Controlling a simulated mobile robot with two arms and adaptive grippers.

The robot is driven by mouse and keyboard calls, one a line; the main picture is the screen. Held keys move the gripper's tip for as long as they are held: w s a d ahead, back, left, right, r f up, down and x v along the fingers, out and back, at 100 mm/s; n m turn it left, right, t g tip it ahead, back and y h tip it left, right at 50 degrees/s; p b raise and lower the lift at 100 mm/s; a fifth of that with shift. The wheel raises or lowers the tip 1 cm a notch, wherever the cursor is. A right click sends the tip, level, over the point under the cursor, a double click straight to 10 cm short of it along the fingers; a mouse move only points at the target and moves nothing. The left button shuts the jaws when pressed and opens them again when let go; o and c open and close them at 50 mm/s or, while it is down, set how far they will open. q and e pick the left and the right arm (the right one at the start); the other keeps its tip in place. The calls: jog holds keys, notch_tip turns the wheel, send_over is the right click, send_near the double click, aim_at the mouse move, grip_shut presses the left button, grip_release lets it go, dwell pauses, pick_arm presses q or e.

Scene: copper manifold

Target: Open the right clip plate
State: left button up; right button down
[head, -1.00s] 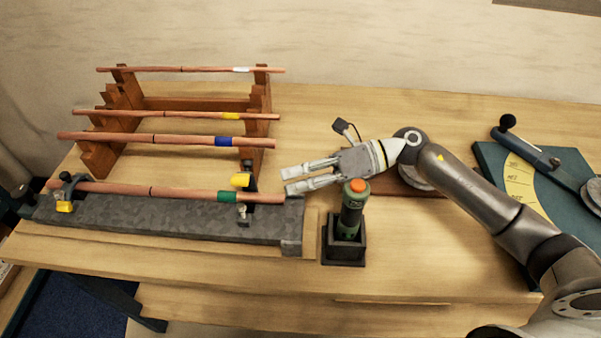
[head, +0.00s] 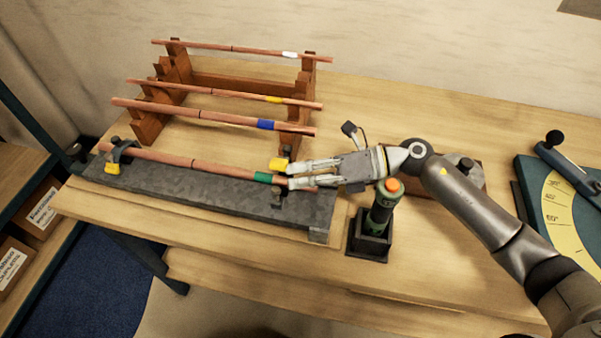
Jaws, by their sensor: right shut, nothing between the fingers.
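The right clip plate (head: 278,164) has a yellow tab and a dark upright part. It stands on the far side of the copper pipe (head: 224,172), swung back, and no band crosses the pipe there. A small metal bolt (head: 277,198) stands on the near side. The left clip plate (head: 112,168) arches over the pipe, its yellow tab on the near side. My right gripper (head: 289,176) is shut and empty, its fingertips at the right clip, over the pipe's right end by the green band (head: 262,177). Whether they touch is unclear. My left gripper is out of view.
The grey fixture bar (head: 210,196) lies along the bench's front. A wooden rack (head: 240,84) behind holds several copper pipes. A green tool with an orange top (head: 384,208) stands in a black holder (head: 368,245) beneath my right forearm. A teal bending board (head: 535,195) is at right.

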jog(key=shift+w+d+r+m+b, duration=0.15)
jog(key=shift+w+m+b, duration=0.15)
jog(key=shift+m, duration=0.2)
jog(key=shift+w+r+m+g+y+b, duration=0.1)
jog(key=shift+w+m+g+y+b, duration=0.15)
jog(key=shift+m, duration=0.2)
jog(key=shift+w+r+m+g+y+b, duration=0.15)
jog(key=shift+m+y+b, duration=0.15)
jog(key=shift+m, duration=0.15)
jog(key=shift+w+d+r+m+y+b, duration=0.1)
jog(key=shift+w+m+y+b, duration=0.15)
jog(key=shift+m, duration=0.3)
jog(key=shift+w+d+r+m+y+b, duration=0.15)
jog(key=shift+m+y+b, duration=0.1)
jog(key=shift+m, duration=0.3)
jog(key=shift+d+f, duration=0.1)
